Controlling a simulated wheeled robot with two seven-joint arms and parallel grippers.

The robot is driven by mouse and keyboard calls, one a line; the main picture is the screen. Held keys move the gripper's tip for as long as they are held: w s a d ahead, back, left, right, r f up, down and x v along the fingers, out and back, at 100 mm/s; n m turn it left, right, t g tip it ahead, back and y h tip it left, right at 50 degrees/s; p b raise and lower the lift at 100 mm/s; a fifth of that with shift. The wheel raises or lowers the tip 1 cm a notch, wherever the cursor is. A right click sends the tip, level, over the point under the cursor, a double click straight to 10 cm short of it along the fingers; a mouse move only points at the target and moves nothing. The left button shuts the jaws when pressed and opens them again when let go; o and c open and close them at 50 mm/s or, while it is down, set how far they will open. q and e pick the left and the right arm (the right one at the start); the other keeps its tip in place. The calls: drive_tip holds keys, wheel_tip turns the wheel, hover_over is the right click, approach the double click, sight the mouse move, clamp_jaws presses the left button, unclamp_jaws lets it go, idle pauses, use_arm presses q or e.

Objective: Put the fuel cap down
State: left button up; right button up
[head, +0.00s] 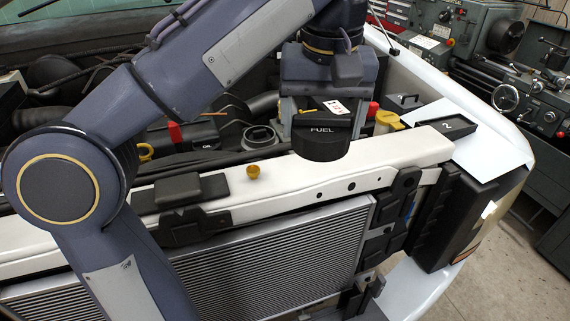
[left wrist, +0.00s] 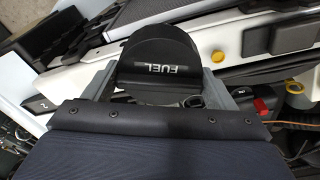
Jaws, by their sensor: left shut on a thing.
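The fuel cap (head: 321,143) is a round black cap with a raised grip and the white word FUEL on it. My left gripper (head: 322,115) is shut on it and holds it above the white front crossmember (head: 300,177). In the left wrist view the fuel cap (left wrist: 160,58) sits between the two grey fingers of my left gripper (left wrist: 160,88), its lettering upside down. Its underside is hidden. My right gripper is in neither view.
A black tray marked 2 (head: 447,128) lies on the white fender at the right. A small yellow cap (head: 253,171) stands on the crossmember. The radiator (head: 270,258) is below. A lathe stands far right.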

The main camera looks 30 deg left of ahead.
use_arm(q)
drive_tip(key=w+a+f, duration=0.1)
drive_tip(key=a+f, duration=0.1)
drive_tip(key=w+a+f, duration=0.1)
drive_tip(key=a+f, duration=0.1)
drive_tip(key=w+a+f, duration=0.1)
drive_tip(key=a+f, duration=0.1)
drive_tip(key=shift+a, duration=0.35)
drive_tip(key=shift+w+a+f, duration=0.15)
drive_tip(key=shift+a+f, duration=0.2)
drive_tip(key=shift+f, duration=0.15)
drive_tip(key=f, duration=0.3)
drive_tip(key=shift+w+a+f+b, duration=0.1)
drive_tip(key=shift+a+f+b, duration=0.1)
drive_tip(key=shift+b, duration=0.1)
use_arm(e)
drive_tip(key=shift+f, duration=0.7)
use_arm(q)
drive_tip(key=shift+f, duration=0.1)
drive_tip(key=shift+f, duration=0.15)
drive_tip(key=o, duration=1)
drive_tip(key=shift+c, duration=0.2)
